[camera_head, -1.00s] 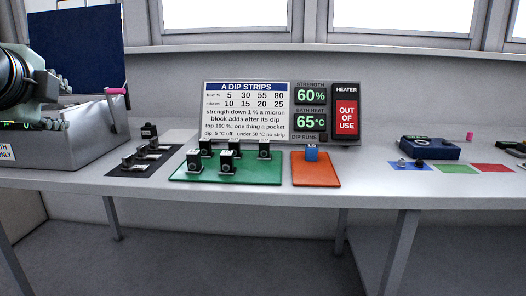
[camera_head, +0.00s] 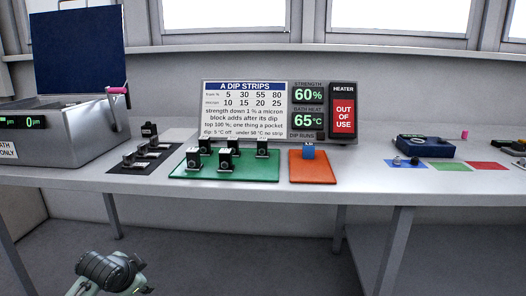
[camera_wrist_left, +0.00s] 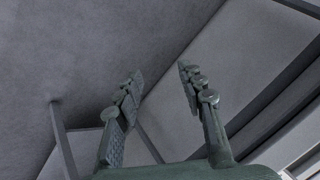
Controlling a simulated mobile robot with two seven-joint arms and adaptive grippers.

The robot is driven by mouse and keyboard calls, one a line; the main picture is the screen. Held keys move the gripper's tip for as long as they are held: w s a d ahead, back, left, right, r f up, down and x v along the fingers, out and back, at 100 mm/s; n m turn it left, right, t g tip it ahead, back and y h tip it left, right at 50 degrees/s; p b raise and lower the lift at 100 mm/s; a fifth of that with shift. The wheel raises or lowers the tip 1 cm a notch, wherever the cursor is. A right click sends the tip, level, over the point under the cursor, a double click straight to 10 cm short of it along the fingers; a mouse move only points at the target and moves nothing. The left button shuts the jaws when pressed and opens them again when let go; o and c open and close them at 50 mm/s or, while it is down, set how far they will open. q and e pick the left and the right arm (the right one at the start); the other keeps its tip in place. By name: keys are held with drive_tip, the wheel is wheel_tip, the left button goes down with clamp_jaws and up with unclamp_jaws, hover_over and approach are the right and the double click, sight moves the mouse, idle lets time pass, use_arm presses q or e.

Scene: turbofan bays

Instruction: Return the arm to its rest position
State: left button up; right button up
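My left gripper (camera_wrist_left: 158,70) shows in the left wrist view with its two fingers apart and nothing between them. In the head view, part of my left arm (camera_head: 108,272) shows low at the bottom left, in front of and below the bench; the fingertips are not clear there. The white bench (camera_head: 365,182) stands beyond it, and the arm appears apart from the bench. My right gripper is in neither view.
A grey bath unit (camera_head: 75,140) with a raised blue lid (camera_head: 78,50) stands on the bench's left. A green mat (camera_head: 235,174) holds several small black blocks. A sign panel (camera_head: 245,110) stands behind.

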use_arm(q)
drive_tip(key=s+d+f+n+g, duration=0.1)
drive_tip(key=s+f+n+g, duration=0.1)
drive_tip(key=s+f, duration=0.8)
drive_tip(key=s+f+n+g, duration=0.1)
drive_tip(key=s+f, duration=0.4)
drive_tip(key=f, duration=0.8)
drive_tip(key=s+f+n+g, duration=0.1)
drive_tip(key=s+f, duration=0.5)
drive_tip(key=s, duration=0.3)
drive_tip(key=s+d+f+n+g, duration=0.1)
drive_tip(key=s+f, duration=0.5)
drive_tip(key=s, duration=0.3)
drive_tip(key=shift+s+d+f+n+g, duration=0.2)
drive_tip(key=shift+d+f+n+g, duration=0.1)
drive_tip(key=shift+n, duration=0.1)
